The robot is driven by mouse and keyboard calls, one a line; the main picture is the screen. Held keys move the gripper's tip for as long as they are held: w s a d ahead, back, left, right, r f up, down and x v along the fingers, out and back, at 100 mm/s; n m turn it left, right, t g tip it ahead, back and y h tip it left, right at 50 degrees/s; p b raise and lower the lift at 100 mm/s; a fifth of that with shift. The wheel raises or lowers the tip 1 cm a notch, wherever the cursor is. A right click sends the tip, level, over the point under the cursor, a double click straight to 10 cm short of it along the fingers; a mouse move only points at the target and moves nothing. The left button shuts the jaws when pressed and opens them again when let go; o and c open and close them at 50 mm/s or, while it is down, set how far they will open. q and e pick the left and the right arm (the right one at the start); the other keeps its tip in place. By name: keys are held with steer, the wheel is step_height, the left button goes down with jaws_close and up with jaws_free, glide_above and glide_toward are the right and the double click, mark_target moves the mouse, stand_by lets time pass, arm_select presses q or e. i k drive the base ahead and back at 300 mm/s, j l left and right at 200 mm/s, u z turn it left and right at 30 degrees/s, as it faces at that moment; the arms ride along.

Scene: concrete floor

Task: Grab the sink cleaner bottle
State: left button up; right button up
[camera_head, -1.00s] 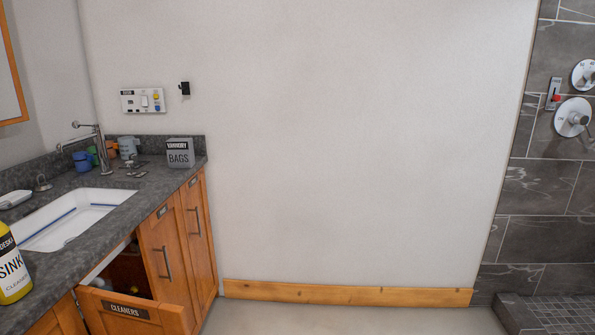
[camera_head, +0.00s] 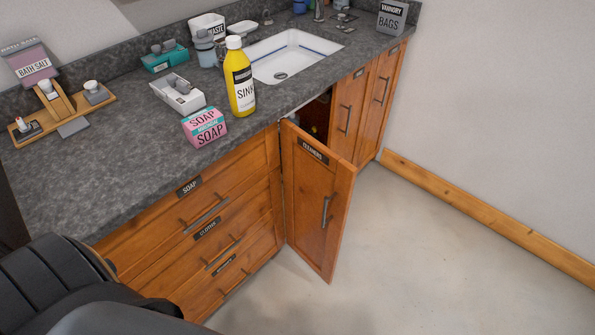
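The sink cleaner bottle (camera_head: 241,84) is yellow with a white cap and a black and white label reading "SINK". It stands upright on the dark grey counter (camera_head: 110,155), near its front edge and in front of the sink. Nothing touches it from my side. Neither gripper shows in the head view. A dark part of my own body fills the lower left corner.
A pink soap box (camera_head: 204,128) and a white tray (camera_head: 177,94) stand left of the bottle. The white sink (camera_head: 292,57) lies behind it. The "CLEANERS" cabinet door (camera_head: 316,200) stands open into the room. The floor (camera_head: 400,260) on the right is clear.

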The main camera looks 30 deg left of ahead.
mark_target(237, 66)
steer(key=u, duration=0.85)
steer(key=i+l, duration=0.05)
steer(key=l, duration=0.05)
